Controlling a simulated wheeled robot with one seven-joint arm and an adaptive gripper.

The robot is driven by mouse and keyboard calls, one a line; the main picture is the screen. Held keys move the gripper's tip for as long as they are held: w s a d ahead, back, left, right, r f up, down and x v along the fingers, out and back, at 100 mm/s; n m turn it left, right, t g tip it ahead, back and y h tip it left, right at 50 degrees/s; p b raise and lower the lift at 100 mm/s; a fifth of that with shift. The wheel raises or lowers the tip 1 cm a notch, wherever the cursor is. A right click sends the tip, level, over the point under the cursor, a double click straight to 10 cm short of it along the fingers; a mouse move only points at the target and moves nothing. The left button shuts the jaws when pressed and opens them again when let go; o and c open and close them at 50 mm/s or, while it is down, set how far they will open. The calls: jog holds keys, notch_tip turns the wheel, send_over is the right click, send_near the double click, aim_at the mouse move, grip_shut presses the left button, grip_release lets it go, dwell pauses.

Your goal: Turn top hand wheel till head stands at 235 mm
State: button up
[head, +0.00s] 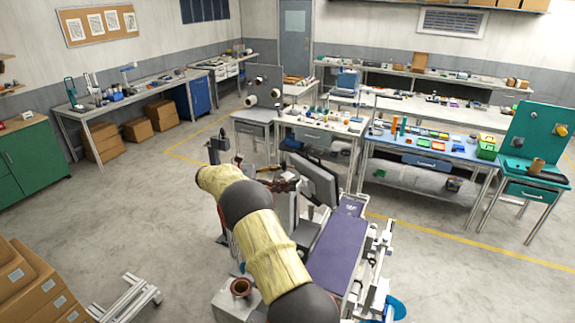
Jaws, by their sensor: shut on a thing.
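My arm reaches from the bottom of the head view over a machine stand. My gripper (284,184) is dark and small at the far end of the arm, beside a dark tilted panel (317,180). It is shut on a part at the top of the stand, which looks to be the top hand wheel; the wheel's outline is too small and too covered to make out. A dark upright column top (215,150) stands left of the gripper. I cannot make out the head or any millimetre scale reading.
A purple-topped bench (340,245) with pale rails (378,255) stands close on the right. Cardboard boxes (38,285) and a pale metal frame (128,296) are at the lower left. Workbenches (425,148) line the back. Open grey floor (130,210) lies to the left.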

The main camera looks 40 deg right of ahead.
jog(key=p, duration=0.3)
jog(key=shift+m+g+y, duration=0.3)
jog(key=shift+f+p, duration=0.15)
jog(key=shift+p, duration=0.25)
jog(key=o, duration=1.2)
jog(key=shift+f+b, duration=0.15)
jog(key=shift+b, duration=1.75)
jog(key=n+t+h+b, duration=0.2)
jog(key=b, duration=1.1)
jog(key=shift+t, duration=0.4)
jog(key=n+t+h+b, duration=0.1)
jog(key=n+t+b, duration=0.1)
jog(key=b, duration=0.8)
jog(key=shift+t+h, duration=0.3)
jog(key=shift+t, duration=0.2)
jog(key=n+t+b, duration=0.2)
jog(key=t+b, duration=0.1)
jog(key=b, duration=0.3)
jog(key=n+t+h+b, duration=0.1)
jog(key=n+t+b, duration=0.1)
jog(key=b, duration=0.5)
jog(key=shift+n+t+b, duration=0.3)
jog(key=shift+t, duration=0.6)
